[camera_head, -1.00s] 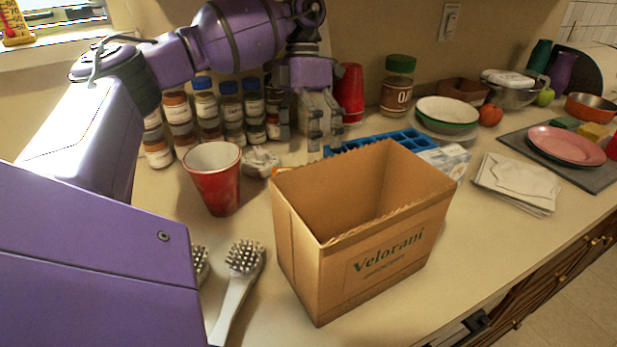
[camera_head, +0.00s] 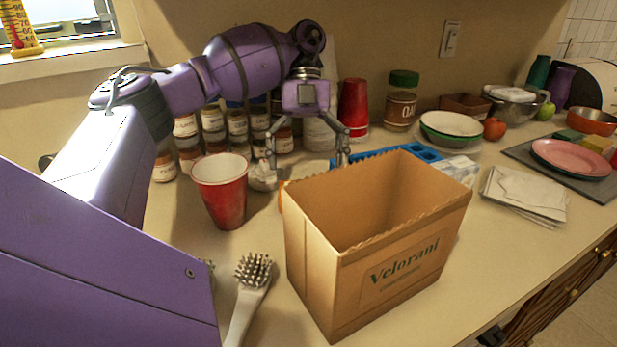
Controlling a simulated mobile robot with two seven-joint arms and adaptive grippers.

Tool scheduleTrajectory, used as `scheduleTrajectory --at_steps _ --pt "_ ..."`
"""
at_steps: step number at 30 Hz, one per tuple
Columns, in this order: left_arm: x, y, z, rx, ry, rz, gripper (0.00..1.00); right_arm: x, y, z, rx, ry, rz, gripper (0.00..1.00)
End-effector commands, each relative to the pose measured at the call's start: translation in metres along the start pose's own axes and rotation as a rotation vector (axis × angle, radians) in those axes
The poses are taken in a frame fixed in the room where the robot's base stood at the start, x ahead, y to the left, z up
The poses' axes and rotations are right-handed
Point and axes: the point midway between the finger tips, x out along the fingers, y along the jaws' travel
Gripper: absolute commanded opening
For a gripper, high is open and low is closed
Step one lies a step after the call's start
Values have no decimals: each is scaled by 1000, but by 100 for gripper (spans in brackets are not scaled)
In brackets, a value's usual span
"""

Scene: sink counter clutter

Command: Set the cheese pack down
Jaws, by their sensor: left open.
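My left gripper (camera_head: 307,163) is open above the counter, behind the cardboard box (camera_head: 402,278), with its fingers spread wide and pointing down. I see nothing held between the fingers. A small orange patch (camera_head: 281,197) shows at the box's back left edge, below the gripper. It may be part of the cheese pack, but the box hides most of that spot and I cannot tell. A crumpled whitish item (camera_head: 262,178) lies by the left fingertip. My right gripper is not in view.
A red cup (camera_head: 222,198) and a scrub brush (camera_head: 250,285) stand and lie left of the box. Spice jars (camera_head: 187,135) line the wall behind. A blue tray (camera_head: 420,152) lies behind the box, and papers (camera_head: 525,192) lie right. The front right counter is clear.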

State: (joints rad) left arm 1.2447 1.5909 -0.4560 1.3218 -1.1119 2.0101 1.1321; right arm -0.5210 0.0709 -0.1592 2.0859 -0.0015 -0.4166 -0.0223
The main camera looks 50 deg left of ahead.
Motion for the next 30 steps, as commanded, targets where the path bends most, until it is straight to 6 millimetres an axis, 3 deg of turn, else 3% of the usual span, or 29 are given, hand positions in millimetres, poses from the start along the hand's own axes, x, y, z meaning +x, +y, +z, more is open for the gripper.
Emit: scheduleTrajectory --at_steps 12,22,30 --pt "44 2 -3 0 -2 4 95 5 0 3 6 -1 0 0" --pt "51 1 -3 2 -3 0 95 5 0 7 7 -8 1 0" --pt "51 1 -3 2 -2 0 60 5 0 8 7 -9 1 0"
